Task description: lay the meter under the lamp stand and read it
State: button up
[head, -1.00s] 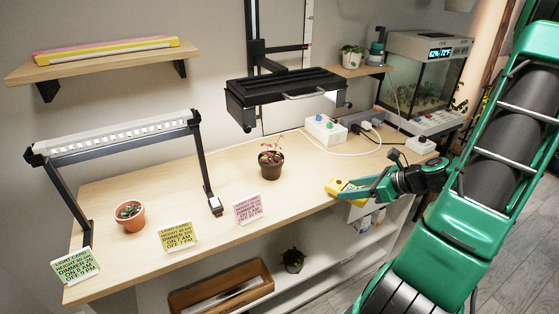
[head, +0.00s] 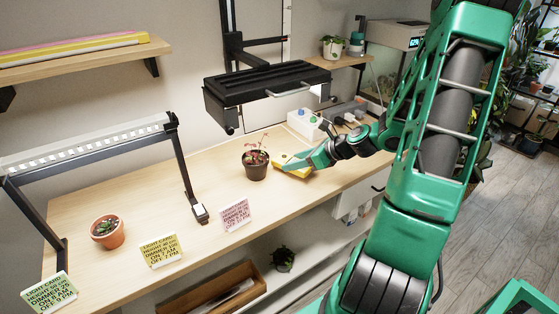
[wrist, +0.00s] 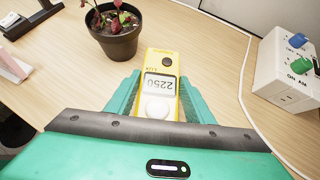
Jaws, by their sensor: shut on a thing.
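My gripper (head: 305,163) is shut on the yellow meter (head: 292,172), at the table's right part beside the dark pot. In the wrist view, the green fingers of my gripper (wrist: 157,92) hold both sides of the meter (wrist: 167,62). Its display (wrist: 160,84) appears upside down and seems to read 2250. I cannot tell whether the meter touches the table. The lamp stand (head: 183,170) with a lit LED bar (head: 90,143) stands at the left. A black lamp (head: 265,90) hangs above the dark pot.
A red-leaved plant in a dark pot (head: 256,171) stands just left of the meter. A terracotta pot (head: 107,233) and yellow (head: 161,251), pink (head: 235,215) and green (head: 48,293) cards stand on the table (head: 140,205). A white control box (wrist: 287,75) and cable are at right.

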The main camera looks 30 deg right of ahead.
aim_at(280, 157)
jog(key=shift+w+a, duration=0.3)
jog(key=shift+w, duration=0.3)
jog(key=shift+w+a, duration=0.3)
jog(key=shift+w, duration=0.3)
jog(key=w, duration=0.1)
jog(key=w+a, duration=0.1)
jog(key=w, duration=0.1)
jog(key=shift+a+f, duration=0.2)
jog(key=shift+f, duration=0.05)
jog(key=shift+s+f, duration=0.1)
jog(key=shift+f, duration=0.35)
jog(key=o, duration=1)
jog(key=shift+d+f, duration=0.1)
